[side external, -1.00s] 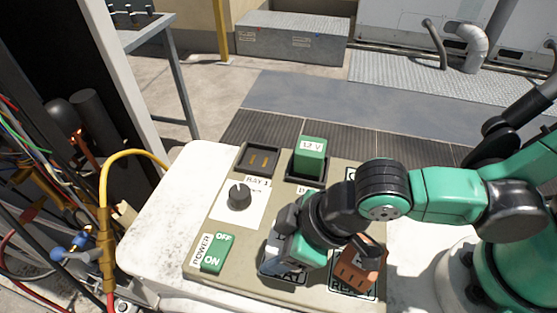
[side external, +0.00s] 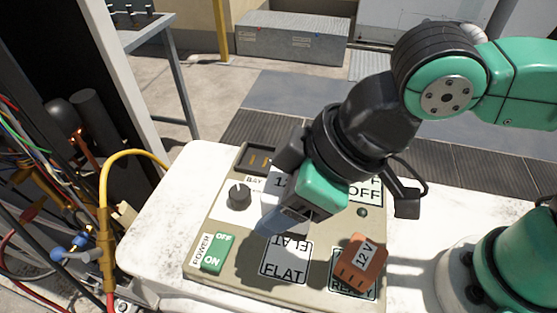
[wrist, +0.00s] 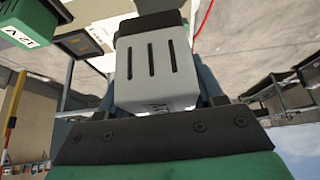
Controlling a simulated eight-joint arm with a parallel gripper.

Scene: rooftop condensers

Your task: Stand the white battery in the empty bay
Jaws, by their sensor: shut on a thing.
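The white battery (wrist: 155,72) is held in my gripper (side external: 291,204); the wrist view shows its face with three dark slots and a dark end. In the side view the white battery (side external: 276,205) is tilted, partly hidden by my gripper, and above the panel (side external: 235,262), clear of the FLAT pad (side external: 285,262). The empty bay (side external: 257,158), with gold contacts inside, lies behind it at the panel's back left, partly covered by my gripper. The wrist view also shows this bay (wrist: 80,43).
An orange battery (side external: 361,260) lies on the READY pad at the front right. A green battery (wrist: 28,24) stands by the empty bay; my arm hides it in the side view. A knob (side external: 239,195) and a green power switch (side external: 217,252) stick up on the panel's left.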

